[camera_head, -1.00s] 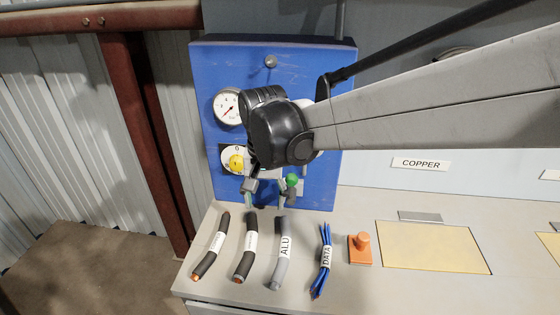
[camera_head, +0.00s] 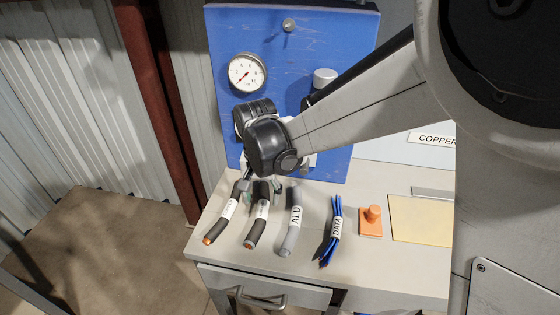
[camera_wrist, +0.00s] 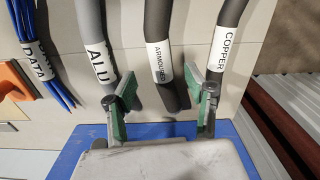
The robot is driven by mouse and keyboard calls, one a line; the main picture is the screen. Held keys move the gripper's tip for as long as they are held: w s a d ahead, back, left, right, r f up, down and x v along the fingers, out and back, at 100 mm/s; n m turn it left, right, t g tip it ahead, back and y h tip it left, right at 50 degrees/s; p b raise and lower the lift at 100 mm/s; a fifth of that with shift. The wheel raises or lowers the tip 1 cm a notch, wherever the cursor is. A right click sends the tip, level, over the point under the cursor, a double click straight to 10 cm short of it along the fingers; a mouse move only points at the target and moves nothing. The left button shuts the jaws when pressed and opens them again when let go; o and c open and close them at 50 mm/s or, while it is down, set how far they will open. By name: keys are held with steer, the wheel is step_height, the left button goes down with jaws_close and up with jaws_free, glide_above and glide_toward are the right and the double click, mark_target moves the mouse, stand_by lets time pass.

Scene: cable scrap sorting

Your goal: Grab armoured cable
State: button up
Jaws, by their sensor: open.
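The armoured cable (camera_head: 255,229) is a dark grey piece with a white label and an orange-brown end, second from the left on the bench. In the wrist view its label reads ARMOURED (camera_wrist: 160,62), and it runs up the middle of the picture. My gripper (camera_wrist: 162,104) is open, with one green-padded finger on each side of the cable's near end. It appears apart from the cable, but I cannot tell how high it is above the bench. In the head view my gripper (camera_head: 262,184) is at the back end of the cables, partly hidden by my wrist.
The copper cable (camera_head: 221,222) lies to the left. The grey ALU cable (camera_head: 293,221) and blue DATA bundle (camera_head: 336,230) lie to the right. Beyond are an orange knobbed block (camera_head: 371,222) and a yellow pad (camera_head: 420,218). A blue panel (camera_head: 290,60) with a gauge stands behind.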

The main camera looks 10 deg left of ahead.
mark_target(262, 208)
steer(key=shift+f+b, duration=0.3)
steer(key=shift+f, duration=2.3)
jaws_close()
